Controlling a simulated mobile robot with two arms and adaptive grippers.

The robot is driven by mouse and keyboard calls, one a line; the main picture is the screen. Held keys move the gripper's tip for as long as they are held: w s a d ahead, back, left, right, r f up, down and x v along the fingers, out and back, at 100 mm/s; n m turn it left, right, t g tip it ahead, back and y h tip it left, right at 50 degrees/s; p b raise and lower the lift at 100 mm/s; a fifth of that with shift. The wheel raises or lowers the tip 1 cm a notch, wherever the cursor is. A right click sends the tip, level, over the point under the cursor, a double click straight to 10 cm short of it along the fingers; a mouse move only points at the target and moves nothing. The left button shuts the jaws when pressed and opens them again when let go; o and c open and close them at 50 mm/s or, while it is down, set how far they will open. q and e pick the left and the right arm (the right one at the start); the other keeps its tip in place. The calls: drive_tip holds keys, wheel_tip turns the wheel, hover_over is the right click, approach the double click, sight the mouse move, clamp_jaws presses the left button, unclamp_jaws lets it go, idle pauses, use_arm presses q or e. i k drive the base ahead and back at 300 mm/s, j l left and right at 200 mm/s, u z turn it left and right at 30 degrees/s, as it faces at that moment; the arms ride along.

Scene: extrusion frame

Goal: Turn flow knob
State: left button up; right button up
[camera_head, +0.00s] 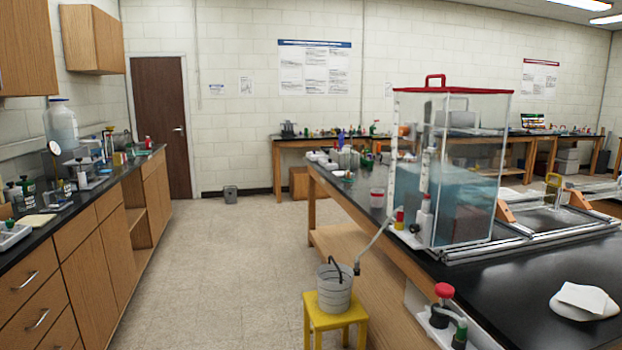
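No part marked as a flow knob can be read, so I cannot tell for certain which one it is. A red round knob-like top (444,290) sits on a dark green body at the near edge of the black bench (500,275), on a white base (437,333). A smaller dark green fitting stands just right of it. A clear tank (465,195) with a red lid and bluish water stands on the bench. At its near left foot is a small red and yellow fitting (399,217) beside a white bottle-like part. Neither of my grippers is in view.
A grey bucket (334,290) stands on a yellow stool (336,318) beside the bench, with a hose running down from the tank. A metal extrusion frame (530,236) lies right of the tank. A white cloth-like pad (584,303) lies near right. The floor aisle at left is clear.

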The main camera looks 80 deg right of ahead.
sight(414, 228)
drive_tip(key=z, duration=3.5)
